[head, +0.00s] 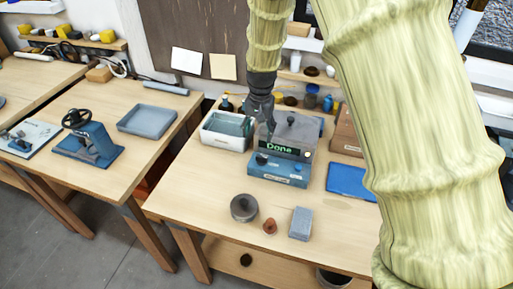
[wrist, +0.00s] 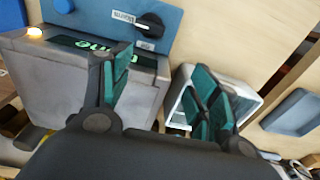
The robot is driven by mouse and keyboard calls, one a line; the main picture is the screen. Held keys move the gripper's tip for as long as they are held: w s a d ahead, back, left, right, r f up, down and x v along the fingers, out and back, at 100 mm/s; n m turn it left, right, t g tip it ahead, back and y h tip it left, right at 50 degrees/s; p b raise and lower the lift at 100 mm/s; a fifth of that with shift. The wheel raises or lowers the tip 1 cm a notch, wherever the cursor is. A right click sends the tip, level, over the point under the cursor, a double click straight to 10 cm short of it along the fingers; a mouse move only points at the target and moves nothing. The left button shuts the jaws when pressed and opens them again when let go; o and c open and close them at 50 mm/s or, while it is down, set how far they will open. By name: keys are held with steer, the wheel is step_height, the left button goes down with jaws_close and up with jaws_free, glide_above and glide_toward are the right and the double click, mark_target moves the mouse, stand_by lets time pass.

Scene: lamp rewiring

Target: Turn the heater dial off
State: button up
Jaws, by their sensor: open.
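The heater (head: 297,132) is a grey and blue box on the middle table, with a lit green "Done" on its display. Its black dial (head: 262,159) is on the blue front panel. In the wrist view the dial (wrist: 150,25) sits beside a small white label, and its exact setting is unclear. My gripper (head: 259,126) is open and empty, above the heater's left side and the white tub. In the wrist view its teal-padded fingers (wrist: 160,88) are spread apart, with the dial beyond them and not touched.
A white tub (head: 222,142) stands directly left of the heater. A blue plate (head: 350,182) lies to its right. A round grey tin (head: 243,208), a small brown piece (head: 269,226) and a grey block (head: 300,223) stand in front. The table's front left is clear.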

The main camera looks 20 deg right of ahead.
steer(key=p, duration=0.2)
glide_above(263, 157)
steer(key=s, duration=0.3)
step_height(263, 157, down, 4)
steer(key=shift+w+a+r, duration=0.1)
steer(key=shift+w+a, duration=0.05)
steer(key=shift+g, duration=0.4)
steer(key=w+f, duration=0.5)
steer(key=shift+f, duration=0.1)
steer(key=shift+s+r, duration=0.35)
steer(key=shift+s, duration=0.15)
steer(key=shift+c, duration=0.6)
steer(key=shift+s+r, duration=0.35)
steer(key=shift+s, duration=0.2)
steer(key=shift+s+r, duration=0.3)
steer(key=shift+s, duration=0.2)
steer(key=c, duration=0.9)
steer(key=shift+w+f, duration=0.4)
steer(key=shift+w, duration=0.05)
